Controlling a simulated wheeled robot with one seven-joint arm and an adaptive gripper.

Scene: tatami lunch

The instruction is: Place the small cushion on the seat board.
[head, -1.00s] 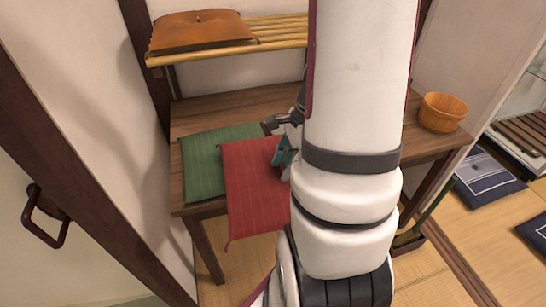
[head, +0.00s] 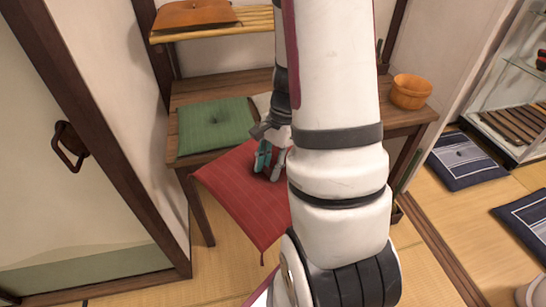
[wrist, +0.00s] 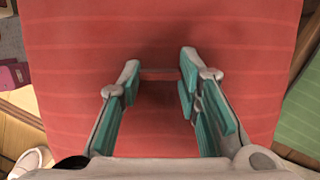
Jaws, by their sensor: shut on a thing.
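A red cushion (head: 245,200) with fine stripes hangs tilted in front of the wooden board (head: 185,95), its far edge near the board's front edge. My gripper (head: 268,165) is shut on the cushion's upper side, and the cushion also fills most of the wrist view (wrist: 160,25), pinched between the teal finger pads (wrist: 160,72). A green cushion (head: 215,125) lies flat on the left part of the board. My arm hides the middle of the board, and I cannot tell whether the red cushion touches its edge.
A slatted shelf (head: 262,27) with a brown leather item (head: 195,14) is above the board. A wooden bowl (head: 410,91) stands at the board's right end. Part of a pale thing (head: 262,103) shows behind my gripper. Blue floor cushions (head: 466,160) lie at right; a door frame is at left.

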